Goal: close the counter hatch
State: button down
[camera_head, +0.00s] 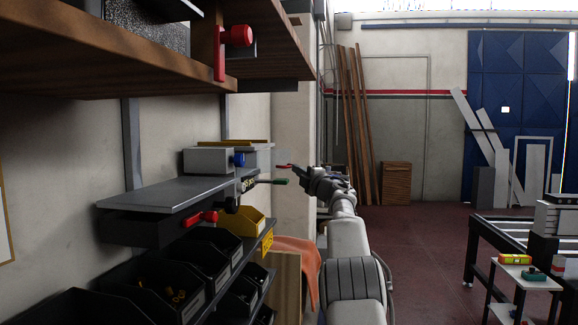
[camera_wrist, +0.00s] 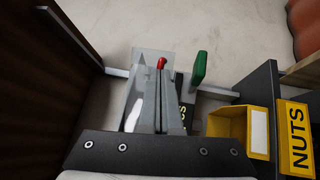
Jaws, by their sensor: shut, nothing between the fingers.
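I cannot make out the counter hatch for certain in either view. My gripper (camera_head: 297,169) is in the middle of the head view, at the end of my outstretched arm, right of the shelves and pointing left. In the wrist view my gripper (camera_wrist: 160,76) is shut and empty, its fingers side by side. A small red piece (camera_wrist: 162,63) shows at the fingertips; I cannot tell what it belongs to. A green handle (camera_wrist: 198,68) stands just right of the fingers, apart from them.
A grey shelf (camera_head: 165,193) holds a pale box with a blue knob (camera_head: 239,160). Dark bins and a yellow bin (camera_head: 240,221) sit below. A wooden shelf (camera_head: 110,50) hangs overhead. A yellow NUTS label (camera_wrist: 295,123) is close by. Open floor (camera_head: 420,240) lies right.

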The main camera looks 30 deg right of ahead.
jog(key=w+p, duration=0.3)
jog(key=p, duration=0.1)
jog(key=shift+r, duration=0.1)
dwell(0.8)
